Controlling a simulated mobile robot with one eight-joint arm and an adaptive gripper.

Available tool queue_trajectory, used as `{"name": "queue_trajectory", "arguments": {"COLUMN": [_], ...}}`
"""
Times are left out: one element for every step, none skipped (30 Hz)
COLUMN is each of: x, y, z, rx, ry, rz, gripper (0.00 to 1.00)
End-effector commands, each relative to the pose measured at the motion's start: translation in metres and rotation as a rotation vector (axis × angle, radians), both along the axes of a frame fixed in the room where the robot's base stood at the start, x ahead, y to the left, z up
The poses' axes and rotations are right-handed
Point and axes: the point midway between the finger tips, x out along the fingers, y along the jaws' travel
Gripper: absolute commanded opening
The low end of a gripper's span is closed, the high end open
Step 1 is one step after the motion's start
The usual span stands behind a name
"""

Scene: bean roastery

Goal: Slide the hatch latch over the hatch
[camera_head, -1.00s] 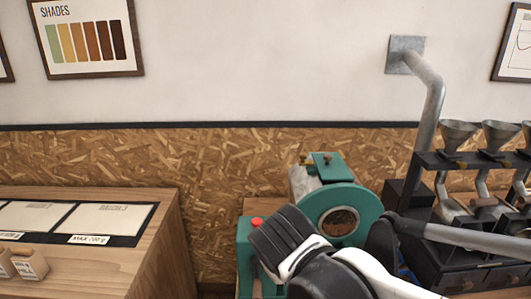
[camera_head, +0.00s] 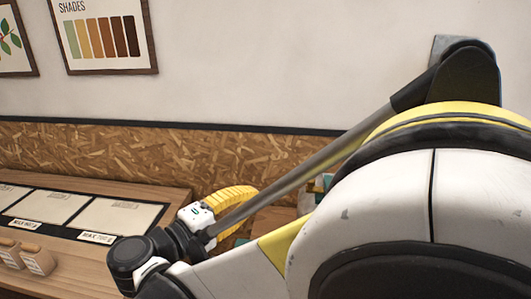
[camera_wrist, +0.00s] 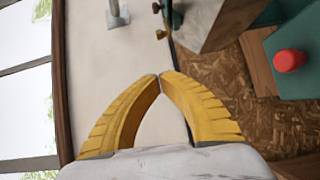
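My gripper (camera_wrist: 160,76) has yellow ribbed fingers whose tips meet, with nothing between them. In the head view my gripper (camera_head: 250,191) is left of centre, partly hidden by my arm. The roaster's grey metal body (camera_wrist: 215,22) is at the top of the wrist view, turned sideways. Small brass knobs (camera_wrist: 160,34) and a dark green piece at its edge look like the hatch and latch parts. I cannot tell whether the latch lies over the hatch. The fingertips appear apart from them. In the head view my arm hides nearly all of the roaster.
A red button (camera_wrist: 290,61) sits on a teal housing (camera_wrist: 298,88). A wooden counter (camera_head: 165,207) with pale trays stands at the left in the head view. A wall pipe plate (camera_wrist: 118,18) shows at the top of the wrist view.

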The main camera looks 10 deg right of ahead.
Motion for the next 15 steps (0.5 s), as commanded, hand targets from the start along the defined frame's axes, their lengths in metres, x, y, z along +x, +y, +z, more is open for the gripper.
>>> {"name": "queue_trajectory", "arguments": {"x": [0.0, 0.0, 0.0, 0.0, 0.0, 0.0, 0.0, 0.0, 0.0, 0.001, 0.001, 0.002, 0.004, 0.005, 0.008], "y": [0.0, 0.0, 0.0, 0.0, 0.0, 0.0, 0.0, 0.0, 0.0, -0.001, -0.002, -0.003, -0.005, -0.008, -0.012], "z": [0.0, 0.0, 0.0, 0.0, 0.0, 0.0, 0.0, 0.0, 0.0, 0.0, 0.0, 0.0, 0.0, 0.0, -0.001], "rx": [-0.002, -0.002, -0.002, -0.002, -0.002, -0.001, -0.001, -0.001, -0.001, -0.001, -0.001, -0.001, -0.001, -0.001, -0.001], "ry": [-0.001, -0.001, -0.001, -0.001, -0.001, -0.001, -0.001, -0.001, -0.001, -0.001, -0.001, -0.001, -0.001, -0.001, 0.0], "rz": [0.0, 0.0, -0.001, -0.001, -0.001, -0.001, -0.001, -0.001, -0.001, -0.001, -0.001, -0.002, -0.002, -0.002, -0.003], "gripper": [0.0, 0.0, 0.0, 0.0, 0.0, 0.0, 0.0, 0.0, 0.0, 0.0, 0.0, 0.0, 0.0, 0.0, 0.0]}}
